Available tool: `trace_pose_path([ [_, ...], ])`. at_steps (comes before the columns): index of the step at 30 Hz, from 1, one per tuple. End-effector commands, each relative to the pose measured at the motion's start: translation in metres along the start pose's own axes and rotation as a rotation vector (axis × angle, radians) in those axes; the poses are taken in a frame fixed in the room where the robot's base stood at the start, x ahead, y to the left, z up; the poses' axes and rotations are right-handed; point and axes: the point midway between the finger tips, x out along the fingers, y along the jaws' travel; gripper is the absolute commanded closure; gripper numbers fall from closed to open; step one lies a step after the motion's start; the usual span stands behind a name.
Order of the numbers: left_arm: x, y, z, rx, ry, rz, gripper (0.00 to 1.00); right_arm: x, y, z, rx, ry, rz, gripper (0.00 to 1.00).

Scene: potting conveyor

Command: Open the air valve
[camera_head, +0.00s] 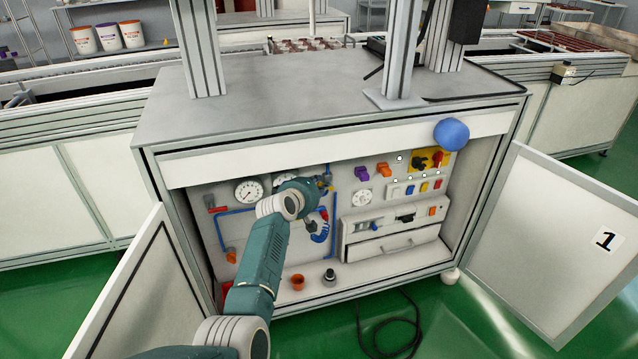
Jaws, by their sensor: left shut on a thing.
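The air valve (328,178) sits on the blue air line inside the open cabinet, to the right of the pressure gauges. It is small, and my gripper hides most of it. My left arm reaches in from the lower left. My left gripper (321,186) is shut on the valve at the back panel. How the valve's handle is turned cannot be made out. A white pressure gauge (249,191) shows left of my wrist; a second gauge is partly covered. My right gripper is out of view.
The cabinet's left door (130,290) and right door (560,235) stand open. Switches and a drawer unit (395,245) fill the right side. A blue ball (451,134) is at the top edge. A black cable (388,348) lies on the floor.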

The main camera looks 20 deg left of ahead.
Motion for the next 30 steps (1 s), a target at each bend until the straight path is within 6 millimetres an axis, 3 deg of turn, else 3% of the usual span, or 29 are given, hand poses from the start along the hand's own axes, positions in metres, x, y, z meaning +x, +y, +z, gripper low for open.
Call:
trace_pose_path([
  [1,0.0004,-0.0096,0.0063,0.004,-0.013,-0.019,1.00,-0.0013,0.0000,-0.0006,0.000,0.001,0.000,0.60],
  [18,0.0008,-0.0104,0.0065,0.008,-0.013,-0.024,1.00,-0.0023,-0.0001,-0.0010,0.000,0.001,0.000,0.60],
  [19,0.0008,-0.0105,0.0065,0.008,-0.013,-0.024,0.78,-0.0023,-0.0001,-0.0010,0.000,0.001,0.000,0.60],
  [21,0.0008,-0.0104,0.0065,0.008,-0.013,-0.023,0.70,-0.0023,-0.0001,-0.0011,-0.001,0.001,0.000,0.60],
  [30,-0.0005,-0.0043,0.0030,0.006,-0.006,-0.013,0.70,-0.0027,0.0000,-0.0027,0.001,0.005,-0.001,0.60],
])
